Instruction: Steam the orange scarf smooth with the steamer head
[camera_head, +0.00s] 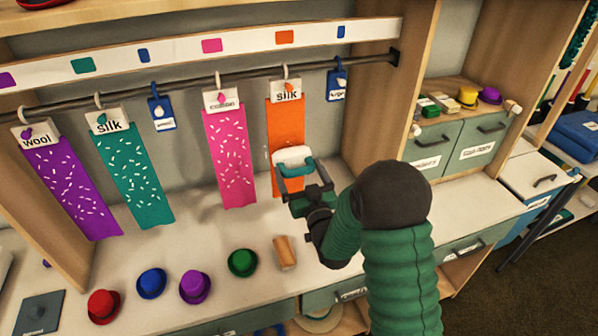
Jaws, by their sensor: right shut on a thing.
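The orange scarf (286,122) hangs from a rail under a white card that reads silk. The steamer head (293,158) is white with a teal handle and stands in front of the lower part of the scarf, hiding some of it. I cannot tell whether it touches the cloth. My right gripper (306,190) is shut on the steamer head's teal handle. My green right arm reaches in from the lower right. My left gripper is not in view.
Pink (230,155), teal (135,175) and purple (75,190) scarves with white flecks hang to the left. Blue tags (161,113) hang between. Several small hats (195,286) and a wooden block (285,253) sit on the white counter below. Drawers (480,140) stand at right.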

